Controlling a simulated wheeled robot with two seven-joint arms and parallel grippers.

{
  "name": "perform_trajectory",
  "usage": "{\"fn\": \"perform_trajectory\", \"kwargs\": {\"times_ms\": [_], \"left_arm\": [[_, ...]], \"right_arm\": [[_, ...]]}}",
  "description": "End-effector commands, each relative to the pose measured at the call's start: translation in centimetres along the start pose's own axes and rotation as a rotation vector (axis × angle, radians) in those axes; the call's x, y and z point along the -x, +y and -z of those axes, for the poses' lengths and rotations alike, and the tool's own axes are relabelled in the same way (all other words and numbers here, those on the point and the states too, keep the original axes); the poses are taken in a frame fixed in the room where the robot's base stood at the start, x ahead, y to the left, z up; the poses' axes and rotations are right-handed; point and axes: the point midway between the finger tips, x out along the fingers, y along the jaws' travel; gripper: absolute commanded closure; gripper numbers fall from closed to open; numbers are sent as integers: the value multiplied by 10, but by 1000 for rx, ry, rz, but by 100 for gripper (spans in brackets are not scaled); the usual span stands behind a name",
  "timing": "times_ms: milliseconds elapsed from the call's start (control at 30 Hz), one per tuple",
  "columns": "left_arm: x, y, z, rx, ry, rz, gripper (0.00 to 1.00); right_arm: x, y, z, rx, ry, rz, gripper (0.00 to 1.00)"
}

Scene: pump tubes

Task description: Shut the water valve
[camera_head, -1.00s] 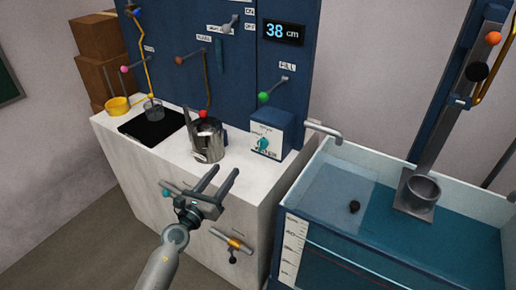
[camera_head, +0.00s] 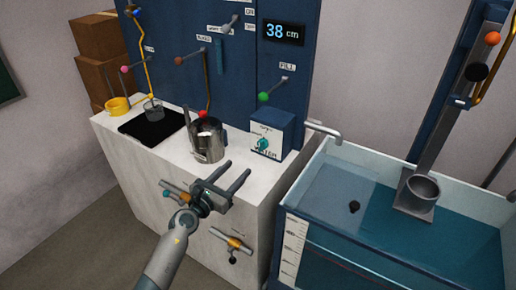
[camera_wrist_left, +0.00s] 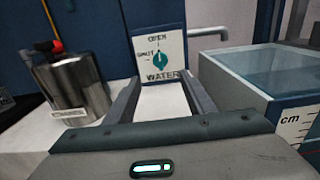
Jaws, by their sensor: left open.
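The water valve is a teal knob (camera_head: 263,143) on a white-faced blue box (camera_head: 282,124) at the right end of the white counter. In the left wrist view the teal knob (camera_wrist_left: 159,62) sits between the labels OPEN above and SHUT to its left, with WATER below. Its pointer looks near upright. My left gripper (camera_head: 238,169) is open and empty, in front of the box and a little below the knob, apart from it. The left wrist view shows its two fingers (camera_wrist_left: 160,90) on either side of the box face. My right gripper is not in view.
A steel jug (camera_head: 206,140) stands on the counter left of the box. A spout (camera_head: 323,130) reaches right over a water tank (camera_head: 294,232). A blue panel with levers rises behind. A green-ended lever (camera_head: 265,97) hangs above the box. An orange valve (camera_head: 234,242) is on the counter front.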

Motion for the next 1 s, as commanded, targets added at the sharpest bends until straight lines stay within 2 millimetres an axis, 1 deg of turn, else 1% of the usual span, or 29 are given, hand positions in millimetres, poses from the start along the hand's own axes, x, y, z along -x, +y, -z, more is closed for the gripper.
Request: {"fn": "perform_trajectory", "kwargs": {"times_ms": [33,333,600,700,767,900,1000], "left_arm": [[-9,0,0,1,-1,0,50],[-63,0,0,2,-2,1,50],[-110,0,1,3,-2,0,50],[-124,0,2,2,0,0,50],[-131,0,1,2,-1,0,50],[-141,0,1,1,0,0,50],[-144,0,0,1,0,0,50]], "right_arm": [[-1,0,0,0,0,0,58],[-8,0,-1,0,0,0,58],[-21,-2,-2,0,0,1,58],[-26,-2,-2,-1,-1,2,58],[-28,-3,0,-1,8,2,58],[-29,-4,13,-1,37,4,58],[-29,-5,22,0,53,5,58]]}}
